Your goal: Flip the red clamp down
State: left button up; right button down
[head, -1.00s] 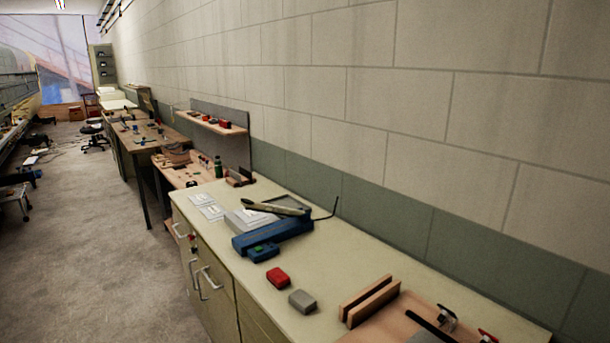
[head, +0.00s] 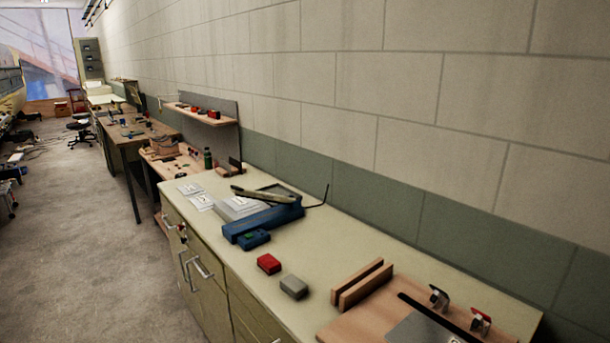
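The red clamp (head: 480,320) stands on a wooden board (head: 345,328) at the bottom right of the head view. Its red part shows at the top, above a metal body. A second clamp (head: 439,297), dark and metallic, stands just left of and behind it. A grey metal plate (head: 420,330) lies on the board in front of the clamps, beside a black bar or slot (head: 430,314). Neither of my grippers is in view.
The board lies on a long cream cabinet top (head: 225,267). Wooden strips (head: 361,284), a grey block (head: 294,287), a red block (head: 269,264) and a blue tool (head: 262,222) lie further left. A block wall bounds the far side; open floor (head: 90,250) lies left.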

aim_at(479, 318)
jog(key=i+l+z, duration=0.1)
jog(key=z, duration=1.55)
